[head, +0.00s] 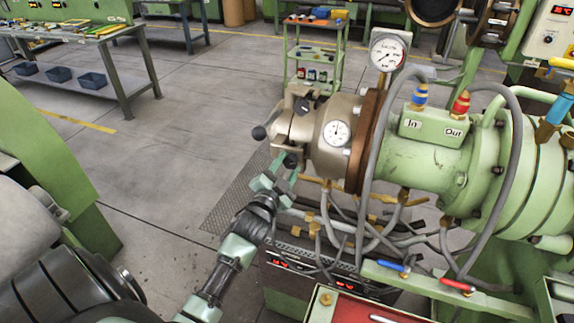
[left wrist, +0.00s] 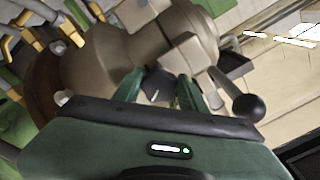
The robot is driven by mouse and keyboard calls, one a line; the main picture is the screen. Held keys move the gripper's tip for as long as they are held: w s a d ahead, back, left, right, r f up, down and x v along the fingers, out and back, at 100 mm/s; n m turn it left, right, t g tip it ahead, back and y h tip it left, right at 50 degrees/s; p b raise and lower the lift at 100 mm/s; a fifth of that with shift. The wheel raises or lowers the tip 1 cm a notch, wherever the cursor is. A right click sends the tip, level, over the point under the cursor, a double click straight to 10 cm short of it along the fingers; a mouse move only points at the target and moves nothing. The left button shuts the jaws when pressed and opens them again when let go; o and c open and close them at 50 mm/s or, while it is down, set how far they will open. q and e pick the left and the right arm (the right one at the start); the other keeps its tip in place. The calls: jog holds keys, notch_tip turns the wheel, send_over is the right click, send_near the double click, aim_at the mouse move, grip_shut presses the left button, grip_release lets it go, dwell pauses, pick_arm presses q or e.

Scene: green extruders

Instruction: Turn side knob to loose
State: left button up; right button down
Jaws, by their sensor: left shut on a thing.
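The side knob (head: 291,160) is a small dark knob on the near side of the beige extruder head (head: 331,112). In the left wrist view the knob (left wrist: 157,82) is dark with a short white mark on its face. My left gripper (head: 283,173) reaches up to it from below, with its green fingers on either side of the knob. In the left wrist view the fingers (left wrist: 158,90) are shut on the knob, which partly hides behind the gripper body. My right gripper is in neither view.
A black ball handle (head: 259,132) sticks out left of the head, close to the gripper in the left wrist view. A second dark knob (head: 305,103) sits on top. Grey hoses (head: 345,225) hang below and right. Open floor (head: 170,160) lies left.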

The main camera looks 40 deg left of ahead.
pick_arm(q)
jog(key=shift+f+n, duration=0.15)
jog(key=shift+n, duration=0.15)
jog(key=o, duration=1.4)
jog(key=shift+c, duration=0.2)
jog(key=shift+s+d, duration=0.1)
jog(key=shift+s, duration=0.2)
jog(key=b+v, duration=0.2)
jog(key=v, duration=0.5)
jog(key=shift+s, duration=0.1)
